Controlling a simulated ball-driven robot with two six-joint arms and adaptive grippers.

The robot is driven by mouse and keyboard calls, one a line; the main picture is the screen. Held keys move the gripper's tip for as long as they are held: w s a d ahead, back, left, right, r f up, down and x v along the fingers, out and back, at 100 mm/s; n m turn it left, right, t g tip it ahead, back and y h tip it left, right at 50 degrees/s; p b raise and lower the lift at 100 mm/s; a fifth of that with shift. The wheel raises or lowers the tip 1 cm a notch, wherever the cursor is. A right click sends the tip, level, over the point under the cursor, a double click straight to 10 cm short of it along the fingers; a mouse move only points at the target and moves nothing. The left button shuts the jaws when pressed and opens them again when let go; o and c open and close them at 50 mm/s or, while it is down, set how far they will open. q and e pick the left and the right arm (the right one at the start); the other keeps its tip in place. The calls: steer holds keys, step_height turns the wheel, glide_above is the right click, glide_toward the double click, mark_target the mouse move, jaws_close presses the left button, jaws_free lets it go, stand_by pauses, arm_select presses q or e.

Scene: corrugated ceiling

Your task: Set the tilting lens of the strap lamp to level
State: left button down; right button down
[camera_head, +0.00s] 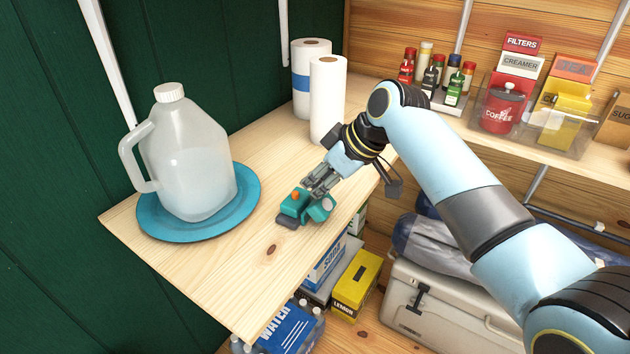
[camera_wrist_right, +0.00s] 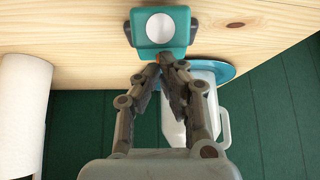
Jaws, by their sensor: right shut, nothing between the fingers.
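The strap lamp (camera_head: 293,205) is a small teal block with an orange button on top and a dark grey part at its lower left. It sits near the right edge of the wooden shelf. Its teal lens housing (camera_head: 320,208) has a pale round lens and appears tilted against the body. In the right wrist view the white lens (camera_wrist_right: 160,27) faces the camera. My right gripper (camera_head: 311,190) is shut and empty, its fingertips close at the lamp; the wrist view shows the fingertips (camera_wrist_right: 158,66) meeting just below the housing. Contact cannot be told. My left gripper is not in view.
A milky jug (camera_head: 185,155) stands on a blue plate (camera_head: 248,200) left of the lamp. Paper towel rolls (camera_head: 327,100) stand behind my right wrist. The shelf's front (camera_head: 235,285) is bare. Soda boxes, bottles and a cooler (camera_head: 440,305) lie below its right edge.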

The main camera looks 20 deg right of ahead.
mark_target(322, 197)
steer(key=shift+s+d+f+t+y+b, duration=0.15)
steer(key=shift+s+d+t+y+b, duration=0.15)
steer(key=shift+t+y+b, duration=0.4)
steer(key=t+y+b, duration=0.1)
steer(key=b, duration=0.2)
steer(key=s+d+f+t+y+b, duration=0.1)
steer(key=b, duration=0.2)
steer(key=shift+s, duration=0.1)
steer(key=shift+s+d+f+t+b, duration=0.1)
steer(key=shift+s+d+t+b, duration=0.15)
steer(key=shift+b, duration=0.4)
steer(key=shift+s+d+f+b, duration=0.1)
steer(key=shift+d+f+b, duration=0.1)
steer(key=shift+b, duration=0.25)
steer(key=shift+a, duration=0.15)
stand_by(0.3)
